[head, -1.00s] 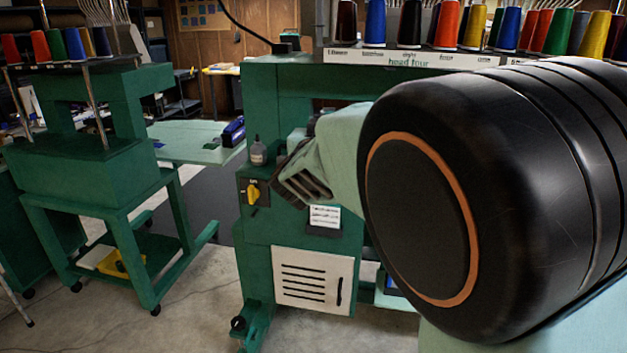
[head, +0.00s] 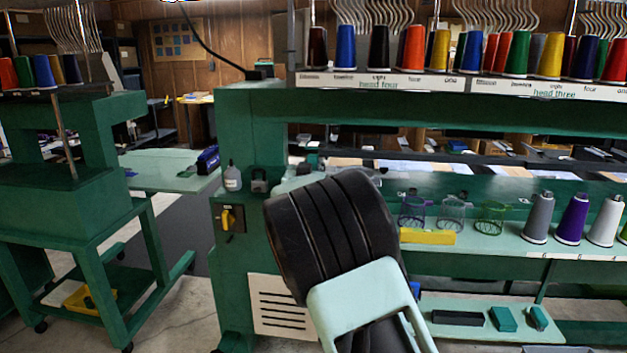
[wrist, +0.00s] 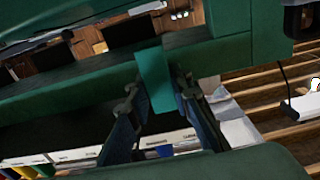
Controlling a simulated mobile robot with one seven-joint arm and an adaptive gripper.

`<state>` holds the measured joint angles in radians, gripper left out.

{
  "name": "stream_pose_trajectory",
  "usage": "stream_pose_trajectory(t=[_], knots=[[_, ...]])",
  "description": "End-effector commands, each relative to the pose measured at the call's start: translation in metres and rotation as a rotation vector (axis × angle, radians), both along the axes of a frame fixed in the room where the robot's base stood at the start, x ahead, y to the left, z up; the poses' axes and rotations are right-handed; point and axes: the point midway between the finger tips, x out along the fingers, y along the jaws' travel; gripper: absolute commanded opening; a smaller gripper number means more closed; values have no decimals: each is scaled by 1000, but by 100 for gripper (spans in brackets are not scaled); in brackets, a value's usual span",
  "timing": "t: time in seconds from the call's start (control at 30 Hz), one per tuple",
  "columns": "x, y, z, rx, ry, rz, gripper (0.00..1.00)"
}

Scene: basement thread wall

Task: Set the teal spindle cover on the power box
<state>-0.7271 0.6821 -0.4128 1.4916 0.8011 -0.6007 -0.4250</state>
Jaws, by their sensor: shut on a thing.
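The teal spindle cover (wrist: 156,72) is a flat-sided teal block in the wrist view. It sits between the two dark fingers of my gripper (wrist: 158,90), which is shut on it. In the head view my arm hides the gripper and the held cover. The power box (head: 229,203) appears to be the green box at the left end of the long machine, with a yellow rotary switch (head: 228,218) on its front. A small grey bottle (head: 232,180) and a dark padlock-shaped thing (head: 260,181) stand on top of it.
Thread cones (head: 379,50) line the rack above. Wire baskets, a yellow block (head: 428,237) and cones (head: 572,220) stand on the machine's ledge. Teal blocks (head: 503,318) and a black bar (head: 458,318) lie on a lower shelf. A separate green machine (head: 60,150) stands left across bare floor.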

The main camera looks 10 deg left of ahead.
Motion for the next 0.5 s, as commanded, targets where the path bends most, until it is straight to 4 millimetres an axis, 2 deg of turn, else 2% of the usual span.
stream_pose_trajectory(t=[0.1,0.23,0.5], knots=[[7,-1,-15,-3,3,-1,7],[6,-1,-35,-2,3,-1,7],[6,-1,-38,-1,0,0,7]])
